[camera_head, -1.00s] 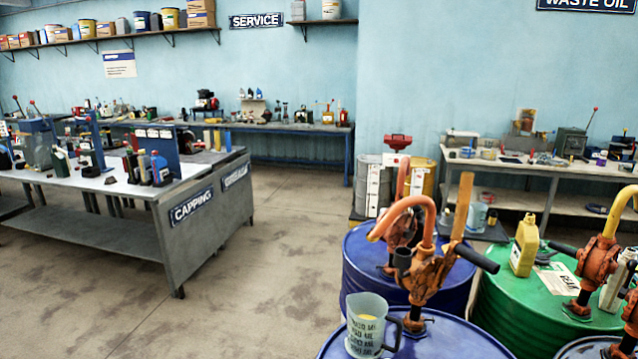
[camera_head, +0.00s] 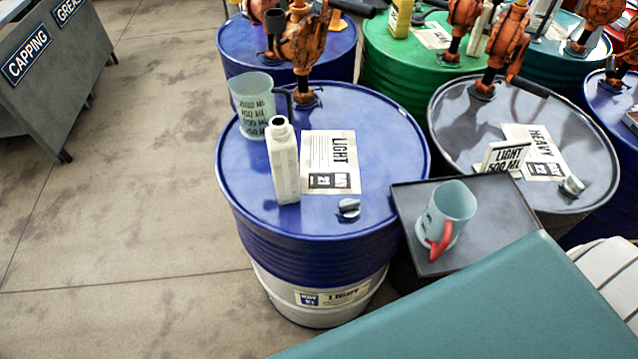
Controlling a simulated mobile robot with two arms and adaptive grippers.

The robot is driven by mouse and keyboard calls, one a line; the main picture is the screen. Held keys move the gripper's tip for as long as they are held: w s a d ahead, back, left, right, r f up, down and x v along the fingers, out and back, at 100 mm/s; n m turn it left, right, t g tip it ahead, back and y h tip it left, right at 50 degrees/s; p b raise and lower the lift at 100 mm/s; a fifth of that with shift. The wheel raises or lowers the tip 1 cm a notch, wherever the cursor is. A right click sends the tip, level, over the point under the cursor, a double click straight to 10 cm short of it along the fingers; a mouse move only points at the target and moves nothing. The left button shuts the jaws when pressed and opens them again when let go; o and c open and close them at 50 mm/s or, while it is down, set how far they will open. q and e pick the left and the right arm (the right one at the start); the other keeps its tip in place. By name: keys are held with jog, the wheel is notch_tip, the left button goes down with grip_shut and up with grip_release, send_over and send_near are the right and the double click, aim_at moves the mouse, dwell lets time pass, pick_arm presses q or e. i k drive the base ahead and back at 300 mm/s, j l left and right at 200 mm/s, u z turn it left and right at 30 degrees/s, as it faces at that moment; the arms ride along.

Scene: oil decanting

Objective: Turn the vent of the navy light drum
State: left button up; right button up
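The navy light drum (camera_head: 385,225) stands in the middle of the head view, with a "LIGHT" card (camera_head: 331,150) on its lid and a "LIGHT" label on its pale lower band. A small grey vent knob (camera_head: 348,208) sits on the lid near the front edge, in front of the card. Also on the lid are a white bottle (camera_head: 284,165), a clear measuring jug (camera_head: 250,112) and an orange-brown hand pump (camera_head: 303,45). Neither of my grippers is in view.
A teal surface (camera_head: 480,310) fills the lower right.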

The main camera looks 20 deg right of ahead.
aim_at(352, 207)
jog(key=z, duration=0.95)
